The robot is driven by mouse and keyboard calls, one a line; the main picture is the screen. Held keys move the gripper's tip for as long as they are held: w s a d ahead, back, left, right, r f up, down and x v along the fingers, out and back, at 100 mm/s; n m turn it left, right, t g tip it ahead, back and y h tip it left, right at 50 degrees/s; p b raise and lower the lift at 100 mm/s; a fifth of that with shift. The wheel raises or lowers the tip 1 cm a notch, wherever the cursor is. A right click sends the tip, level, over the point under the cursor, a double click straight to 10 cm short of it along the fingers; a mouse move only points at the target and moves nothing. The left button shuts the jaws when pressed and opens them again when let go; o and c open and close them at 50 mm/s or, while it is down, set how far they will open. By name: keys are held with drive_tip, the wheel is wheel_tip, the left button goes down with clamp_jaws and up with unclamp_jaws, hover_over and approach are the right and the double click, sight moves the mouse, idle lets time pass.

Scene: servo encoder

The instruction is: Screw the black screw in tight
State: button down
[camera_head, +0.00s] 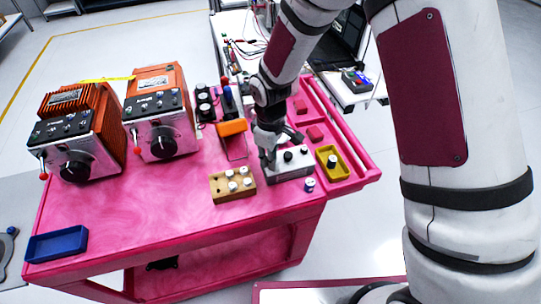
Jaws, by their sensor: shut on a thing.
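My gripper (268,160) points down at the left end of this box. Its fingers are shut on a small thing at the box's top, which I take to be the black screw. The fingers hide most of it, so I cannot tell how deep it sits or whether it is tilted.
A wooden block (219,186) with several pale pegs stands left of the box. A yellow tray (333,171) is right of it, and a small blue-and-white cylinder (309,185) in front. Two orange machines (160,137) (82,146) and a blue tray (57,245) are left. The cart's middle is clear.

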drive_tip(key=shift+f, duration=0.6)
